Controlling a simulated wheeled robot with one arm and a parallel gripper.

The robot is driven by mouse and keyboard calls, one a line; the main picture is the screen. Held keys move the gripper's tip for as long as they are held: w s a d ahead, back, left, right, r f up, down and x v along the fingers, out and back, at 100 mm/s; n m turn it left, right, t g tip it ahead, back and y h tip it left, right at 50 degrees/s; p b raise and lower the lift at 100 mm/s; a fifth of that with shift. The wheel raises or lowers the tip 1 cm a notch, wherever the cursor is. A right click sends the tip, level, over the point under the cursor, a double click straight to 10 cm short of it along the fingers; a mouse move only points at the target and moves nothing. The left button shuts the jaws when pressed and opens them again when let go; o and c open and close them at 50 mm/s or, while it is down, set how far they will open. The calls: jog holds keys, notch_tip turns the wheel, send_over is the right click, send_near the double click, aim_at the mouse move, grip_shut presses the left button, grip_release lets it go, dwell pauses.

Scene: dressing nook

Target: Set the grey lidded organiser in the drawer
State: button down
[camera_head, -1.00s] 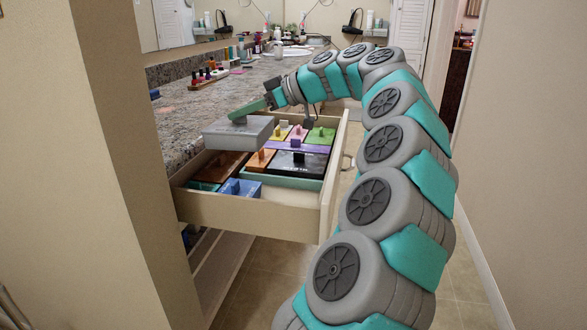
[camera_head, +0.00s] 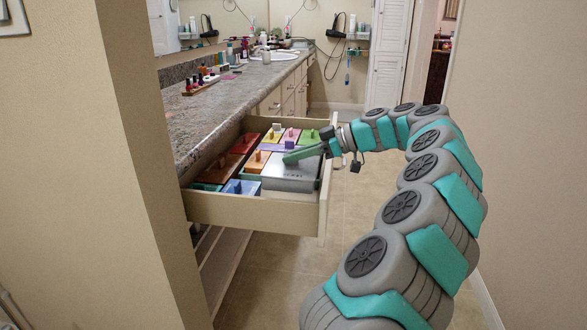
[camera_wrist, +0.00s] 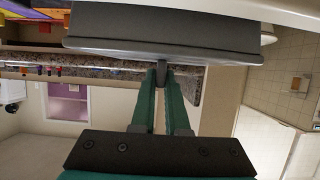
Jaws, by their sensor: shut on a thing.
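The grey lidded organiser (camera_head: 292,173) is over the right near part of the open drawer (camera_head: 250,213). My gripper (camera_head: 288,158) reaches in from the right and is shut on the knob on its lid. In the wrist view the green fingers (camera_wrist: 161,78) close on the knob of the organiser (camera_wrist: 165,32). The organiser looks about level. I cannot tell whether it hovers or rests on something, because its underside is hidden.
The drawer holds several coloured lidded boxes, including a blue one (camera_head: 241,187), an orange one (camera_head: 257,161) and a brown one (camera_head: 223,167). The granite counter (camera_head: 200,120) overhangs at left, with nail polish bottles (camera_head: 208,77). Floor is clear at right.

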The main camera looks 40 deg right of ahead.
aim_at(301, 166)
notch_tip(301, 166, down, 4)
jog(key=shift+r, duration=0.2)
jog(key=shift+f+b, duration=0.6)
jog(key=shift+b, duration=0.4)
jog(key=c, duration=0.9)
grip_release()
jog(key=shift+r, duration=0.1)
